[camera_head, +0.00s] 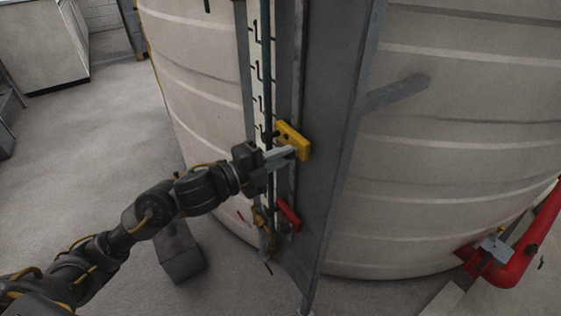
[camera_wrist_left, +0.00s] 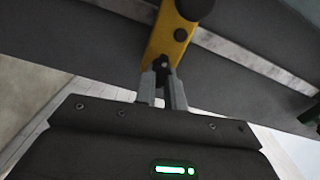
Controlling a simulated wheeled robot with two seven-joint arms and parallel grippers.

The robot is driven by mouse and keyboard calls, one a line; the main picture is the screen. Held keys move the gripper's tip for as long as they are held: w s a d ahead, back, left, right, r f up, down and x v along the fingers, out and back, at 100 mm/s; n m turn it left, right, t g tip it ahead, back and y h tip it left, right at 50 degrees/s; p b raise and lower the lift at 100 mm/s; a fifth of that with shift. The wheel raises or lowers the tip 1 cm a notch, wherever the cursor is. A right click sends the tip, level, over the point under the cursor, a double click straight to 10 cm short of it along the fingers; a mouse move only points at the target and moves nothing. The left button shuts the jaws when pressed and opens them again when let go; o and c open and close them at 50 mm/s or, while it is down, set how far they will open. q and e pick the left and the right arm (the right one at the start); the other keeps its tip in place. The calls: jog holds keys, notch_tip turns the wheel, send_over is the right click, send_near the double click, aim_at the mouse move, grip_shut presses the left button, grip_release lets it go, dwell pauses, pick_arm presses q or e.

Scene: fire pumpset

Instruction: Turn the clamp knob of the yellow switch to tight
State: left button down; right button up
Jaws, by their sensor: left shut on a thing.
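The yellow switch (camera_head: 293,140) is mounted on the grey upright rail of the tank gauge in the head view. It also fills the upper middle of the left wrist view (camera_wrist_left: 170,38), with dark round parts on its face. My left gripper (camera_head: 290,152) reaches in from the left, its fingers at the switch's lower part. In the left wrist view the fingers (camera_wrist_left: 162,85) are closed around a small dark knob (camera_wrist_left: 162,62) at the lower end of the yellow body. The knob is partly hidden between the fingertips. My right gripper is not in view.
A red switch (camera_head: 288,215) sits lower on the same rail. The large pale tank (camera_head: 440,150) stands behind, with a grey bracket (camera_head: 398,92) at right. A red pipe (camera_head: 525,250) is at lower right. Open floor (camera_head: 100,150) lies to the left.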

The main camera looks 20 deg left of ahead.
pick_arm(q)
jog(key=shift+w+a+m+b, duration=0.1)
jog(key=shift+m+b, duration=0.25)
jog(key=shift+m, duration=0.25)
jog(key=shift+r, duration=0.1)
jog(key=c, duration=1.5)
grip_release()
jog(key=shift+w, duration=0.1)
jog(key=shift+m, duration=0.3)
